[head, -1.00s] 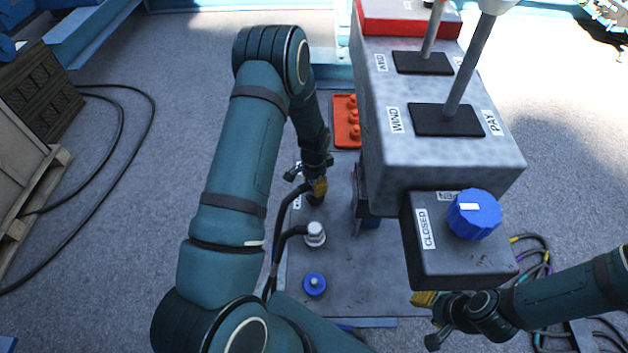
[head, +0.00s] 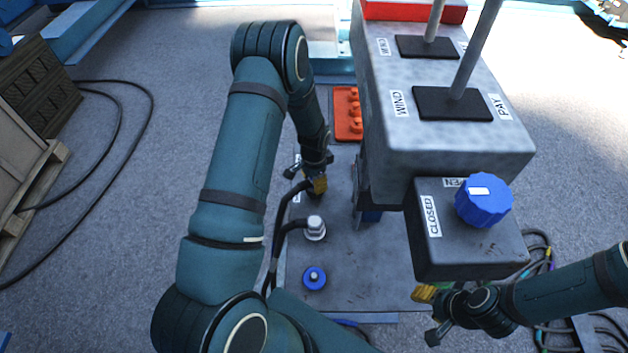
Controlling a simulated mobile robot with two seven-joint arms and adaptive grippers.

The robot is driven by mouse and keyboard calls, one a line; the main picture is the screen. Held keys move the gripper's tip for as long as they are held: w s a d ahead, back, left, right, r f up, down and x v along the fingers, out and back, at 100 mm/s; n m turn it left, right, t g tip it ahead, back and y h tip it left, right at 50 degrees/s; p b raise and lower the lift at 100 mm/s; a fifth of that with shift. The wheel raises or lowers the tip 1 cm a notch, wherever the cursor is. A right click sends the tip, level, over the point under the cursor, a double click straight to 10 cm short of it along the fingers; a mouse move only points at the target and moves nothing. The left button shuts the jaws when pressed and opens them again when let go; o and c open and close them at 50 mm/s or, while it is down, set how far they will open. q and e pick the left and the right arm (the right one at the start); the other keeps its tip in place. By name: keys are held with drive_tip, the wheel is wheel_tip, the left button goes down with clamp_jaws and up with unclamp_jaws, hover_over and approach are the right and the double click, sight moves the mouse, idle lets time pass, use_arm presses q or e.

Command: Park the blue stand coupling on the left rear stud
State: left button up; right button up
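My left gripper (head: 318,184), with yellow fingertips, is low over the far part of the grey base plate (head: 365,288). A black hose (head: 282,215) runs up to its fingertips; the hose's end and any coupling there are mostly hidden, and I cannot make out blue on it. Nearer me, a silver fitting (head: 315,226) stands upright on the plate with a second black hose at its side. Nearer still is a blue round piece (head: 314,278) with a pale stud in its middle. My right gripper (head: 425,293) is beside the plate's right front, below the control box, its fingers partly hidden.
The grey console (head: 440,155) with two levers overhangs the plate's right side. A red-orange tray (head: 347,115) lies behind the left gripper. Cables (head: 540,250) lie on the right floor.

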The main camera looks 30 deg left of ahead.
use_arm(q)
drive_tip(key=shift+f+b, duration=0.35)
drive_tip(key=shift+f, duration=0.1)
drive_tip(key=o, duration=1.4)
drive_tip(key=shift+c, duration=0.2)
wheel_tip(320, 180, up, 12)
